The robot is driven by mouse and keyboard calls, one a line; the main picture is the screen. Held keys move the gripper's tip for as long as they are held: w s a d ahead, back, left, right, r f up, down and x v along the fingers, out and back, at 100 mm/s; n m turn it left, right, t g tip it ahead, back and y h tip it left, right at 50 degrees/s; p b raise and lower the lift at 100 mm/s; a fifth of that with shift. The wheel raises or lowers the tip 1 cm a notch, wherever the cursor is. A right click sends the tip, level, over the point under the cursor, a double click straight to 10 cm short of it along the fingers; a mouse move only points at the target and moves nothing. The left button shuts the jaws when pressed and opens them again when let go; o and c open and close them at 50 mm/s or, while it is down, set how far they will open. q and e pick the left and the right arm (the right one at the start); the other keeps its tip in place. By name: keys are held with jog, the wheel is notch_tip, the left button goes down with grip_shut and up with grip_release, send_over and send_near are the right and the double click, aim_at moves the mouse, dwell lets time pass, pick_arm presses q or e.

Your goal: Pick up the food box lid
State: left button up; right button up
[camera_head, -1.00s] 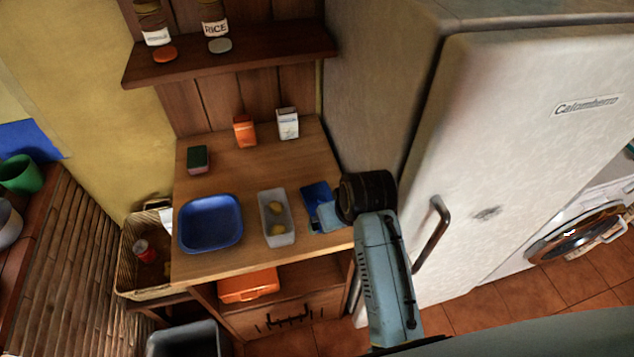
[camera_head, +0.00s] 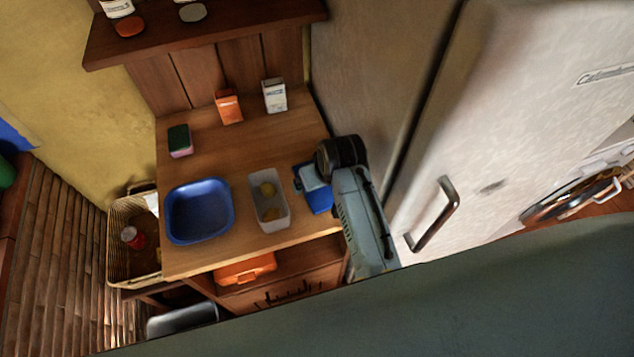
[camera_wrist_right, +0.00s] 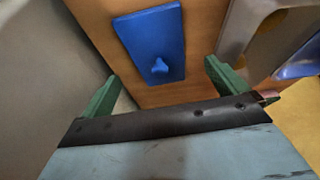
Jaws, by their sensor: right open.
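The food box lid (camera_head: 320,203) is a flat blue rectangle on the wooden counter, right of the food box, partly hidden by my right gripper in the head view. In the right wrist view the lid (camera_wrist_right: 148,32) lies flat with a small raised knob near its close end. My right gripper (camera_wrist_right: 162,70) is open and empty, its green fingers apart on either side of the knob's line; it is over the lid, and I cannot tell the exact height. The food box (camera_head: 255,200) is a pale open container with yellow items inside. My left gripper is not in view.
A blue tray (camera_head: 198,212) stands left of the food box. A sponge (camera_head: 179,140), an orange carton (camera_head: 228,106) and a white carton (camera_head: 274,96) stand farther back. The fridge (camera_head: 400,50) rises close on the right. The counter's middle is clear.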

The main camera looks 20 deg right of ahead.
aim_at(320, 200)
jog(key=shift+w+b+x, duration=0.2)
jog(key=shift+b+x, duration=0.1)
jog(key=shift+x, duration=2.05)
jog(key=shift+d+r, duration=0.1)
jog(key=c, duration=1.1)
